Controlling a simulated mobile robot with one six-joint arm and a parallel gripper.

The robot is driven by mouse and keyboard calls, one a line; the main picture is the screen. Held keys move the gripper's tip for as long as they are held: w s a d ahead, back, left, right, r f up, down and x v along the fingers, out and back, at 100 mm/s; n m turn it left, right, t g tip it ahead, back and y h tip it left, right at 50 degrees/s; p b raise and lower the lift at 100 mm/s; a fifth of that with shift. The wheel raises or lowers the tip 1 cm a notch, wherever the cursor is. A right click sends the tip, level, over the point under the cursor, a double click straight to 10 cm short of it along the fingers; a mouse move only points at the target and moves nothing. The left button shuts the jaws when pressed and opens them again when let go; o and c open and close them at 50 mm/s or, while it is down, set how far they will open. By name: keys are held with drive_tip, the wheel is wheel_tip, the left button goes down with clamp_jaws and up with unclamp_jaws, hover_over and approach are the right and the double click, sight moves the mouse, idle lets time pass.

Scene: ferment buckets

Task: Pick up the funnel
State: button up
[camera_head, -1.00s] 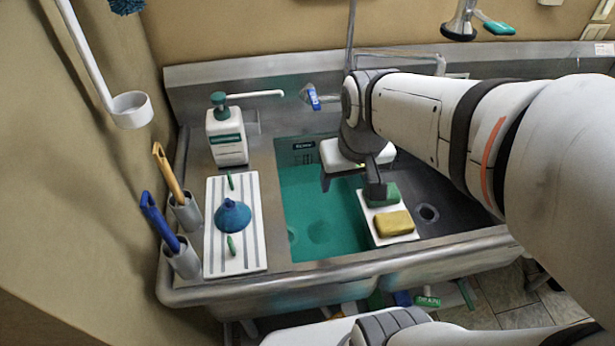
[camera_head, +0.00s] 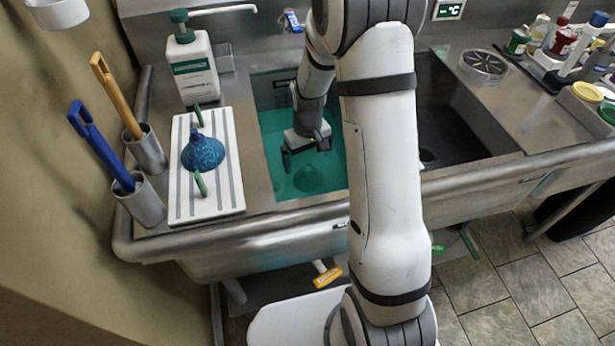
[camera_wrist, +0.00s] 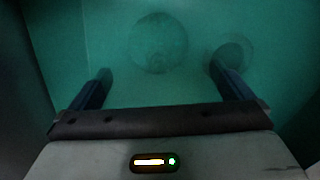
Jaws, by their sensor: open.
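A blue funnel (camera_head: 203,153) stands wide end down, spout up, on a white board with grey stripes (camera_head: 217,203) left of the sink basin. Two green strips lie on the board, one behind the funnel and one in front. My gripper (camera_head: 306,152) is open and empty over the teal liquid (camera_head: 275,120), to the right of the funnel and apart from it. In the wrist view my gripper (camera_wrist: 160,72) has its fingers spread above the liquid. Two dim round shapes (camera_wrist: 158,42) show in the liquid there; I cannot tell what they are.
A white pump bottle (camera_head: 193,70) stands behind the board. Grey cups hold a blue-handled tool (camera_head: 100,145) and a yellow-handled tool (camera_head: 113,92) on the left. A dark empty basin (camera_head: 455,115) lies to the right. Bottles and lids crowd the far right counter.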

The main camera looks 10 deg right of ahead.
sight(309, 169)
drive_tip(key=f, duration=0.7)
drive_tip(key=shift+s+d, duration=0.1)
drive_tip(key=shift+d, duration=0.1)
drive_tip(key=shift+r, duration=0.1)
drive_tip(key=shift+c, duration=0.3)
drive_tip(key=c, duration=1)
